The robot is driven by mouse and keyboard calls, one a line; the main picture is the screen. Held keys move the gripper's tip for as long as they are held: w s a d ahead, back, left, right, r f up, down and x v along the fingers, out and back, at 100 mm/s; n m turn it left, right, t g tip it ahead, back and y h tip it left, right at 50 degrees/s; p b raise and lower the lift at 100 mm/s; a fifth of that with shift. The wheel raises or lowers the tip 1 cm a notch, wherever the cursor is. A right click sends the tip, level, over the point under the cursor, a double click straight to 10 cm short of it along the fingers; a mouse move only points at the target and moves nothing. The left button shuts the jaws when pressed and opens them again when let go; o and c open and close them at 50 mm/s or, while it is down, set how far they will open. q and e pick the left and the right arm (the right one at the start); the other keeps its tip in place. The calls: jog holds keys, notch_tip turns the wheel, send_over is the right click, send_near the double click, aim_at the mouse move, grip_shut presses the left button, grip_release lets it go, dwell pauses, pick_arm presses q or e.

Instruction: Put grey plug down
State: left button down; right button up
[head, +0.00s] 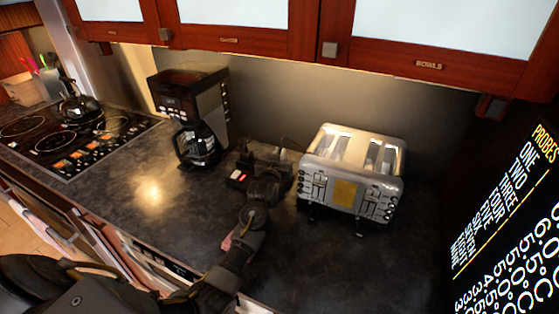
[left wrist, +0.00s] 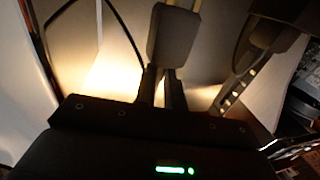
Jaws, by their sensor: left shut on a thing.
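The grey plug (left wrist: 175,38) is between the fingers of my left gripper (left wrist: 163,85) in the left wrist view, with a cord or stem running up from it. My left gripper is shut on it. In the head view, my left gripper (head: 272,180) is over the dark counter, between the coffee maker and the toaster; the plug there is hidden or too dark to tell apart. A black power strip (head: 238,177) with a red light lies just left of the gripper. My right gripper is not in view.
A silver toaster (head: 350,180) stands close to the right of my left gripper. A coffee maker (head: 205,100) with a glass pot stands to the left. A second dark plug (left wrist: 268,35) shows in the left wrist view. The front counter (head: 340,265) is bare.

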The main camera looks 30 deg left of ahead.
pick_arm(q)
jog(key=shift+w+f, duration=0.2)
jog(key=f+p, duration=0.2)
jog(key=shift+w+a+f, duration=0.1)
jog(key=shift+w+f, duration=0.1)
jog(key=shift+f, duration=0.35)
jog(key=shift+f, duration=0.25)
jog(key=c, duration=1.5)
grip_release()
